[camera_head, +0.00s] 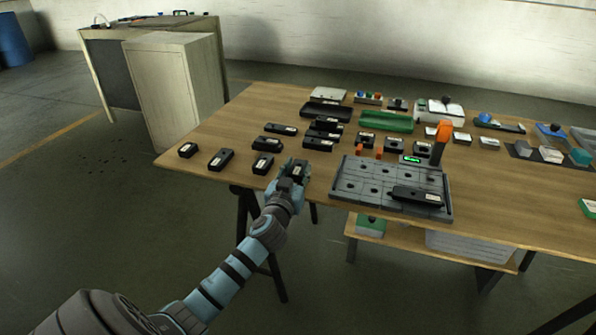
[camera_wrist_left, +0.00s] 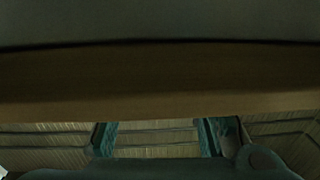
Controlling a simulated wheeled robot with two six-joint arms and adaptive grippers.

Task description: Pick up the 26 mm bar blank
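Several dark bar blanks with white labels lie on the table; the labels are too small to read, so I cannot tell which is 26 mm. My left gripper (camera_head: 294,171) is at the table's front edge, its teal fingers around or just above one dark labelled blank (camera_head: 299,170). In the left wrist view two teal fingers stand apart (camera_wrist_left: 156,138), but no blank can be made out between them. Whether they press on it is unclear. Other labelled blanks are one left of the gripper (camera_head: 263,164), one farther left (camera_head: 221,159) and one at the left corner (camera_head: 187,150). My right gripper is not visible.
A grey fixture plate (camera_head: 345,195) with an orange-topped post (camera_head: 443,131) stands right of the gripper, a dark bar (camera_head: 416,196) on it. Behind are a green tray (camera_head: 386,122) and a black tray (camera_head: 326,111). The wooden table (camera_head: 215,128) is bare at its left back.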

